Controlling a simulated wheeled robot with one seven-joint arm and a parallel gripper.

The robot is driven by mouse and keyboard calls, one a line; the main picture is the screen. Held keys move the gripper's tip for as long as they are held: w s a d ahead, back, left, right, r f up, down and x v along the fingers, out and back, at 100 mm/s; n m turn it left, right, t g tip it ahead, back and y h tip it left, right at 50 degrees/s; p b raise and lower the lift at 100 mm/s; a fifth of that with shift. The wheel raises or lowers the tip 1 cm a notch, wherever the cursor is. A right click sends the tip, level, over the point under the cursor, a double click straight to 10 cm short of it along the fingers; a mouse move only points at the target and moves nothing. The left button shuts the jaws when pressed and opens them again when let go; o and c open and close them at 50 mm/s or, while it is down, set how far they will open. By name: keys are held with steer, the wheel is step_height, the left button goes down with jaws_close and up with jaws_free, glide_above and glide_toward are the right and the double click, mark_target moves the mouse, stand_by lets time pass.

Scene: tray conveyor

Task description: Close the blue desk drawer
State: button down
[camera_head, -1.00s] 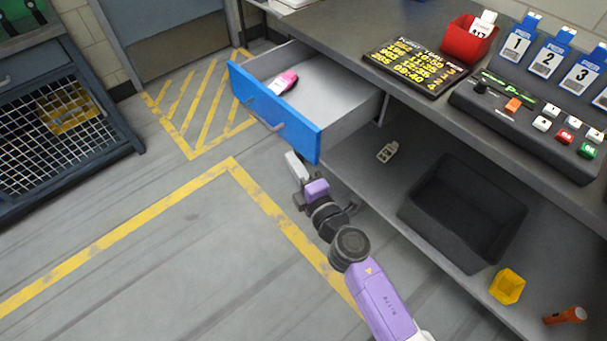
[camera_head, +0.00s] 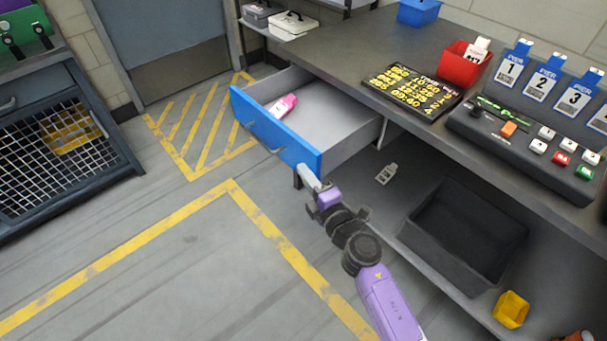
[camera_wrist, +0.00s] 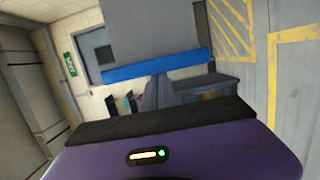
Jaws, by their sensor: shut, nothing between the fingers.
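The blue-fronted desk drawer (camera_head: 262,128) stands pulled out from under the grey desktop in the head view. A pink-and-white bottle-like item (camera_head: 283,105) lies inside it. My gripper (camera_head: 308,178) is shut and empty, at the near right end of the blue front. Its tip looks to touch or nearly touch the front's lower edge; I cannot tell which. In the wrist view the blue front (camera_wrist: 155,67) spans the middle as a bar, with the gripper's fingers (camera_wrist: 154,92) pointing toward it.
The desktop (camera_head: 335,52) holds a price board (camera_head: 412,90), a red bin (camera_head: 463,64) and a button console (camera_head: 525,135). The lower shelf bears a black crate (camera_head: 462,232), a grey tag (camera_head: 386,174) and a yellow cup (camera_head: 511,309). The floor left of the drawer is clear.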

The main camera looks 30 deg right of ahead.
mark_target(370, 132)
steer(key=w+d, duration=0.2)
steer(key=d, duration=0.5)
steer(key=w+d, duration=0.2)
steer(key=d, duration=0.6)
steer(key=w+d+p, duration=0.1)
steer(key=d, duration=0.6)
steer(key=shift+w+d, duration=0.2)
steer(key=shift+w, duration=0.2)
steer(key=shift+w+d, duration=0.15)
steer(key=shift+d, duration=0.45)
